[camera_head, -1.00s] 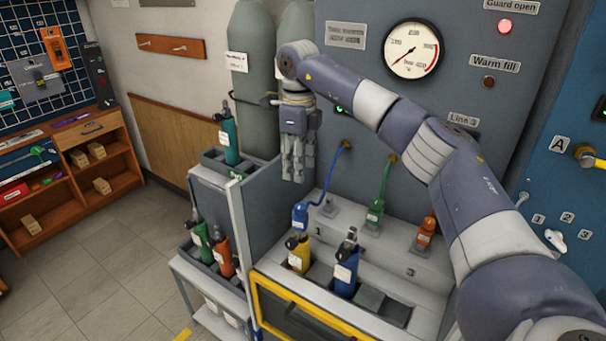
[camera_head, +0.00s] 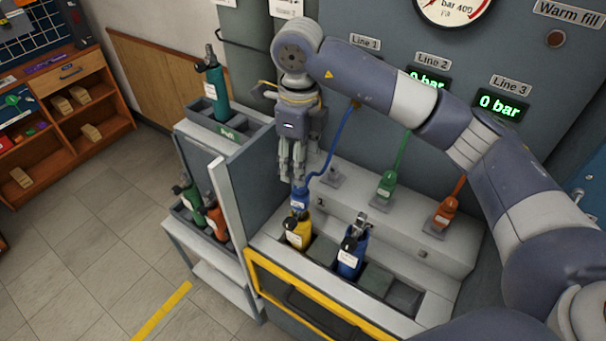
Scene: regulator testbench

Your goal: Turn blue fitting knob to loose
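The blue fitting (camera_head: 299,200) hangs on the blue hose (camera_head: 338,145) and sits at the top of the yellow bottle (camera_head: 298,232), which stands in the bench's left slot. Whether it is seated on the bottle cannot be told. My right gripper (camera_head: 292,180) points down just above the blue fitting, its fingertips very near it. Its fingers look close together with nothing visible between them; how far they are open is unclear. The fitting's knob is too small to make out. My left gripper is out of view.
A blue bottle (camera_head: 351,252) stands right of the yellow one. A green fitting (camera_head: 386,184) and an orange fitting (camera_head: 446,212) stand on the bench ledge. An upright grey panel (camera_head: 240,205) rises left of the bench. A teal bottle (camera_head: 213,85) stands on the rack beyond.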

